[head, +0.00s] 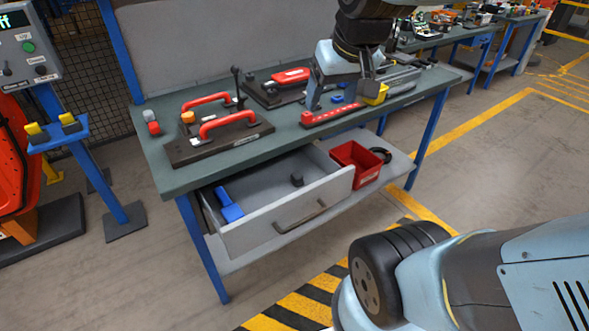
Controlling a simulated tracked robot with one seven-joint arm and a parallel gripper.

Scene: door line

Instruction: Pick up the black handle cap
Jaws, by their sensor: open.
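A small black piece (297,180) lies on the floor of the open drawer, towards its right end; it looks like the black handle cap, but is too small to be sure. My gripper (333,102) is above the workbench top, up and to the right of the drawer, with its fingers pointing down. It is open, with nothing seen held between the fingers. It is behind or over a red strip with pale dots (331,114), and I cannot tell whether it touches it. The gripper and the black piece are well apart.
The grey drawer (292,222) stands pulled out and also holds a blue tool (229,205). A red bin (356,165) sits on the lower shelf. Dark plates with red handles (228,125) cover the left of the green benchtop (165,179). A yellow piece (377,95) is beside my gripper.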

